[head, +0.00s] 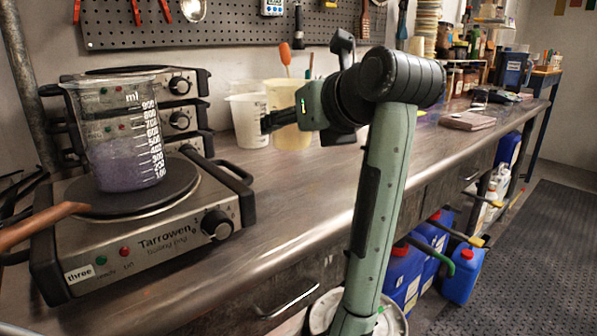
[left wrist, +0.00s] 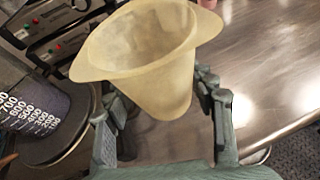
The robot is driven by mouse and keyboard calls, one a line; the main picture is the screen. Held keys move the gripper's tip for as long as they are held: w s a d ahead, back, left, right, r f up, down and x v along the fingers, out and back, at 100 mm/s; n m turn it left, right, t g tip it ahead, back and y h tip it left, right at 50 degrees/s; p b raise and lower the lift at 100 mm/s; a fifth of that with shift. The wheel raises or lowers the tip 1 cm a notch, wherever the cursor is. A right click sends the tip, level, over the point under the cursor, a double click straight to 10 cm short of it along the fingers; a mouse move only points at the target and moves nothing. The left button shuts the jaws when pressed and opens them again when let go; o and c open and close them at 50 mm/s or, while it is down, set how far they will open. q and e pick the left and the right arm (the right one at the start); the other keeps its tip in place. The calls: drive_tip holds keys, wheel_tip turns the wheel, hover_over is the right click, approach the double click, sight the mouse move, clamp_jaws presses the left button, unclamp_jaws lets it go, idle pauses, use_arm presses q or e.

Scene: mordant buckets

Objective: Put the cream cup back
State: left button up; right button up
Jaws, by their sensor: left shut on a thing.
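A cream cup (head: 293,140) with a wide lipped rim is partly hidden behind my left gripper (head: 272,121) in the head view. In the left wrist view, the cream cup (left wrist: 150,65) sits between the two fingers of the left gripper (left wrist: 165,122), which is shut on it. The cup looks empty and its lip points left in that view. It is over the counter; I cannot tell if its base touches the top. My right gripper is not in view.
A white cup (head: 248,122) stands close on the left. A beaker of purple liquid (head: 125,150) stands on a hot plate (head: 160,240); it also shows in the left wrist view (left wrist: 30,105).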

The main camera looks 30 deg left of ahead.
use_arm(q)
drive_tip(key=shift+w+a, duration=0.15)
drive_tip(key=shift+w, duration=0.05)
hover_over(308, 178)
drive_tip(key=f, duration=0.6)
drive_tip(key=shift+s+f+p, duration=0.2)
drive_tip(key=shift+f+p, duration=0.2)
drive_tip(key=shift+w+f, duration=0.1)
drive_tip(key=shift+f, duration=0.1)
wheel_tip(308, 178, down, 3)
drive_tip(key=shift+f, duration=0.35)
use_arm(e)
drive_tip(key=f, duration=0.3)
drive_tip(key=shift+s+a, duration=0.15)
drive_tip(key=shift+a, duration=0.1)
use_arm(q)
drive_tip(key=shift+f, duration=0.15)
